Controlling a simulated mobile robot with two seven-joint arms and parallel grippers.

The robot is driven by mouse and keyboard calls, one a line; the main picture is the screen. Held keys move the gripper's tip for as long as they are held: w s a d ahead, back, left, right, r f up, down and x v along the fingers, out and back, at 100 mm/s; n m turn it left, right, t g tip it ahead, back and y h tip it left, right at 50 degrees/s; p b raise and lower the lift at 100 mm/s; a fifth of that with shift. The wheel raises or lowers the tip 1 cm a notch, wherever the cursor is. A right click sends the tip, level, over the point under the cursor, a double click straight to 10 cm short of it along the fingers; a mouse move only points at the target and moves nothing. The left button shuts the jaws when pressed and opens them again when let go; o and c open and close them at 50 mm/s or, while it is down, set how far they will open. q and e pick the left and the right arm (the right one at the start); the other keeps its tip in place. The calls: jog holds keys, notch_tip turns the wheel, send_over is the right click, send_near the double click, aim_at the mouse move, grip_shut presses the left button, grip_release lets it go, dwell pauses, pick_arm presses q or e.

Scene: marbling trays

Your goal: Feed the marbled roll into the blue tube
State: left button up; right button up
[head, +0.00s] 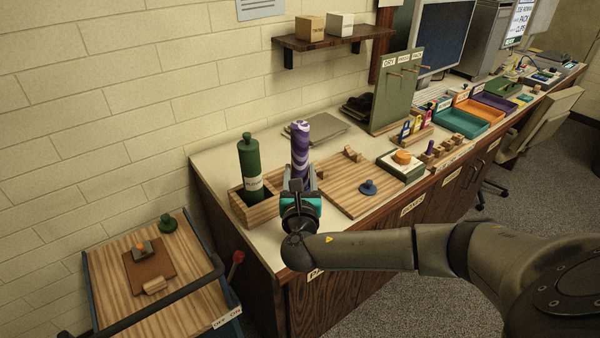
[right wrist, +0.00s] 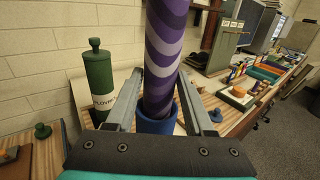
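The marbled roll (head: 300,142), swirled purple and white, stands nearly upright at the left end of the bench. It also fills the middle of the right wrist view (right wrist: 165,55). My right gripper (head: 301,182) has a finger on each side of it, seemingly against its sides. The blue tube (right wrist: 158,125) is below the fingers in the right wrist view; the roll's lower end appears to be in its mouth. How deep it sits is not clear. In the head view my gripper hides the tube. My left gripper is not in view.
A green knobbed cylinder (head: 250,168) stands in a wooden holder (head: 262,212) just left of the roll. A wooden board with a blue knob (head: 368,188) lies to the right. A wheeled cart (head: 110,285) stands at lower left. Colored trays (head: 460,122) are farther right.

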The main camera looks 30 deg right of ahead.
jog(key=o, duration=0.4)
jog(key=v, duration=1.5)
jog(key=shift+s, duration=0.15)
dwell(0.4)
